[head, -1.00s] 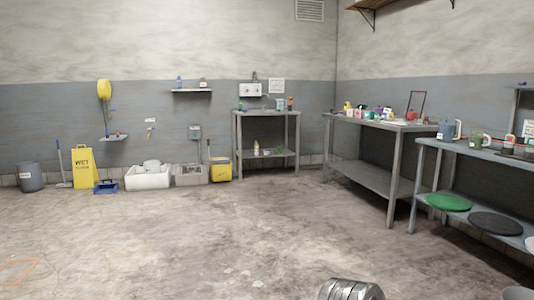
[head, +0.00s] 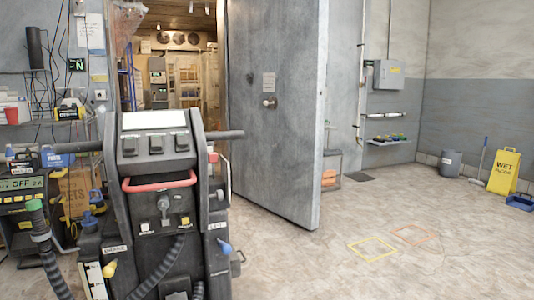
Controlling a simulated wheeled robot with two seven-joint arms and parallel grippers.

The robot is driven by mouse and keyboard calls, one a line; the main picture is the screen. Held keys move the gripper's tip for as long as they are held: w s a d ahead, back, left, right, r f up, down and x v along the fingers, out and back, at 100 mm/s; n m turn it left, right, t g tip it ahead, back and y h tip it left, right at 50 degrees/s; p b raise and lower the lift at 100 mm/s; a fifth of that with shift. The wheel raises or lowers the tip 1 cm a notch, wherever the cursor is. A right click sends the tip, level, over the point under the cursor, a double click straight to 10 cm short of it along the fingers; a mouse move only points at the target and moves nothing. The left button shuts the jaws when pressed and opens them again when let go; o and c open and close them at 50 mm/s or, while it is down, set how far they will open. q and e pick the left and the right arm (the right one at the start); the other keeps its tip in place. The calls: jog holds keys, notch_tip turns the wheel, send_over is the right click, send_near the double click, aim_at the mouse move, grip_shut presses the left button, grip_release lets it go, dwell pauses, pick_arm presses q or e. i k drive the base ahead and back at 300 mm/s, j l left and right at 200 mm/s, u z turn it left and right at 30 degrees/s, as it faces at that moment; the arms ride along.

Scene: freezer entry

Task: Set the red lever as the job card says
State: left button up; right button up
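A black floor machine (head: 165,210) stands close on the left in the head view. A red bar-shaped handle (head: 160,184) runs across its front, below a panel of dark switches; I cannot tell whether this is the red lever. A small grey lever (head: 164,205) is below the bar. A pale blank-looking plate (head: 147,119) tops the panel. Neither gripper shows.
The grey door stands open beside the freezer room (head: 178,75). A cluttered bench (head: 22,190) is at far left. Yellow (head: 371,249) and orange (head: 415,235) outlines mark open floor at right. A wet-floor sign (head: 504,171) and grey bin (head: 451,163) stand by the far wall.

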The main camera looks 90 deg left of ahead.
aim_at(212, 157)
jog(key=u, duration=3.25)
jog(key=i+l+z, duration=0.1)
jog(key=z, duration=0.25)
jog(key=i+z, duration=0.15)
jog(key=z, duration=0.2)
jog(key=i+l+z, duration=0.1)
jog(key=z, duration=0.3)
jog(key=i, duration=3.3)
jog(key=i+u, duration=0.25)
jog(key=u, duration=0.2)
jog(key=i+l+u, duration=0.1)
jog(key=i+u, duration=0.15)
jog(key=u, duration=0.25)
jog(key=i+l+u, duration=0.2)
jog(key=u, duration=0.25)
jog(key=i+l+u, duration=0.2)
jog(key=u, duration=0.25)
